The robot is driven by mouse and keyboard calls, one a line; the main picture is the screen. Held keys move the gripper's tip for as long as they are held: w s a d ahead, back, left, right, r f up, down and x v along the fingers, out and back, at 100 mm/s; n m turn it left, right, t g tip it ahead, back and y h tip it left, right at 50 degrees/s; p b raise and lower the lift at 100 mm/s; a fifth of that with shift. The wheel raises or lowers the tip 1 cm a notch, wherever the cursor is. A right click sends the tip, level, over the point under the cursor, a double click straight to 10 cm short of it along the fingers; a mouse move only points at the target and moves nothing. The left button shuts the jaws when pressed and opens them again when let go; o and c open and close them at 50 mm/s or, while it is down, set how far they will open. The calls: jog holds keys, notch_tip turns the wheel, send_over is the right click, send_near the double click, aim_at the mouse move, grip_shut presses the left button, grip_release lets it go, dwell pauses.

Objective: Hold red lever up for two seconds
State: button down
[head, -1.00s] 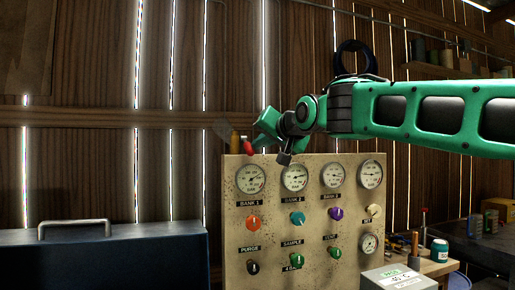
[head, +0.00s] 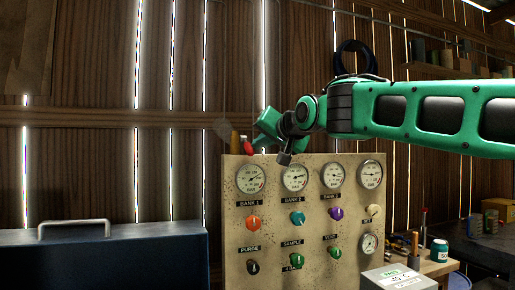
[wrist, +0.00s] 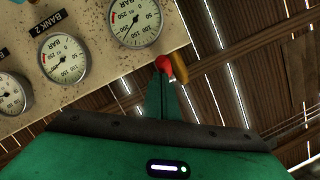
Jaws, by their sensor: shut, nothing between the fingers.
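The red lever (head: 247,146) shows as a small red tip at the top edge of the beige gauge panel, left of centre, beside a yellow-brown handle (head: 235,143). In the wrist view the red tip (wrist: 164,65) sits just beyond the panel's edge, right at the end of my fingers. My gripper (head: 258,144) is shut and reaches in from the right, its tip at the red lever. In the wrist view my gripper (wrist: 161,80) shows its fingers together. I cannot tell if they touch the lever. The lever's lower part is hidden.
The panel (head: 233,218) carries several round gauges and coloured knobs below my gripper. A blue case (head: 110,262) stands at the left. A grey box (head: 397,280) and a workbench with tools are at the lower right. A plank wall is behind.

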jog(key=s+d, duration=0.6)
jog(key=s, duration=0.3)
jog(key=shift+s+d, duration=0.25)
jog(key=shift+d, duration=0.05)
dwell(0.6)
